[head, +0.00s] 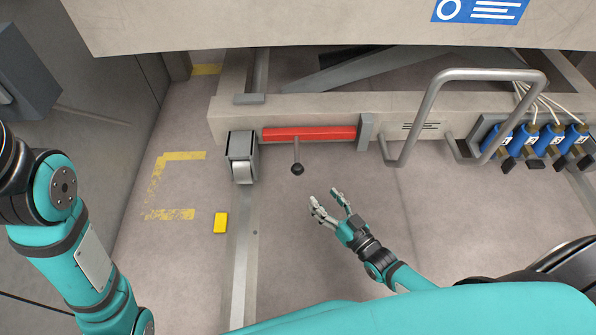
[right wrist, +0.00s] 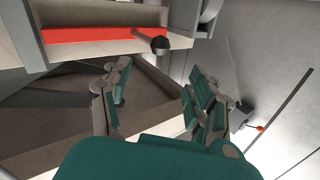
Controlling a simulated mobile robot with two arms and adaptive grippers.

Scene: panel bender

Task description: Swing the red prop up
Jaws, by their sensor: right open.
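The red prop (head: 325,133) lies level along the front of the grey machine frame, between a bracket at its left and a clip at its right. A short rod with a dark ball knob (head: 297,169) hangs from it. My right gripper (head: 327,197) is open and empty, below and to the right of the knob and apart from it. In the right wrist view the red prop (right wrist: 95,34) and the knob (right wrist: 160,44) show beyond the open fingers (right wrist: 155,85). My left arm shows at the left of the head view, but its gripper is out of the picture.
A bent grey handle (head: 440,76) stands out right of the prop. Several blue padlock-like units (head: 535,140) with cables sit at the far right. A yellow block (head: 220,223) lies on the floor near yellow markings. An overhanging panel (head: 330,25) is above. Floor around my right gripper is clear.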

